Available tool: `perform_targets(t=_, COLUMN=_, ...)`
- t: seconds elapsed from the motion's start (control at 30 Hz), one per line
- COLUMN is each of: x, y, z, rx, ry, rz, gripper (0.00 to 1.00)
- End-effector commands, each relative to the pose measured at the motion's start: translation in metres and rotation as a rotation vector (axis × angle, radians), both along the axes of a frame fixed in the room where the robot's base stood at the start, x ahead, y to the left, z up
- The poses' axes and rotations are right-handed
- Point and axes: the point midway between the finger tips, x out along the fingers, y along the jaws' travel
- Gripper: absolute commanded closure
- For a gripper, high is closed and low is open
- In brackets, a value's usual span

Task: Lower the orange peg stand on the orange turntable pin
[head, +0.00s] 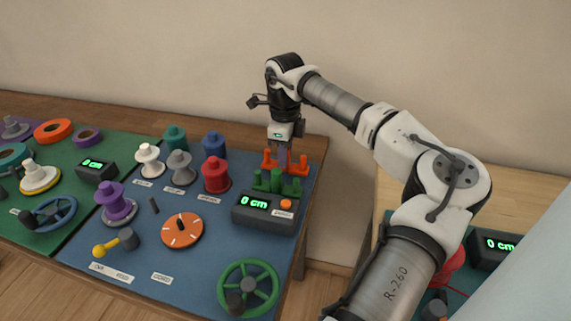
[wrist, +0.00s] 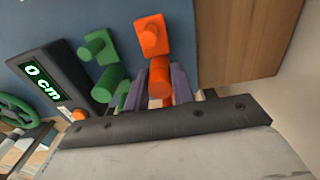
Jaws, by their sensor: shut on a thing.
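The orange peg stand (head: 298,167) is at the back right of the blue mat, behind the green peg stand (head: 277,186). My gripper (head: 283,152) points down over it and is shut on its middle. In the wrist view the orange peg stand (wrist: 152,38) shows between the two grey fingers of my gripper (wrist: 160,84). I cannot tell whether its base touches the mat. The orange turntable (head: 170,237) lies flat near the mat's middle, to the left and nearer. Its dark pin (head: 180,223) stands bare at the centre.
The green peg stand (wrist: 100,48) is close beside the held stand. A display box (head: 262,213) reads 0 cm in front of it. A red spool (head: 216,176) and other spools stand left. A green handwheel (head: 249,287) is at the front.

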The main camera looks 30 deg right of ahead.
Motion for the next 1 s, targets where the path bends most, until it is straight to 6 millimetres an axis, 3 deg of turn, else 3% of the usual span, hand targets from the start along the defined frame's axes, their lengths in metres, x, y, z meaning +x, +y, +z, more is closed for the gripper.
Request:
perform_targets(t=0.63, x=0.0, y=0.0, z=0.056, rx=-0.001, ry=-0.001, rz=0.0, gripper=0.97)
perform_targets(t=1.0, x=0.0, y=0.0, z=0.06, rx=0.0, ry=0.0, rz=0.0, gripper=0.97)
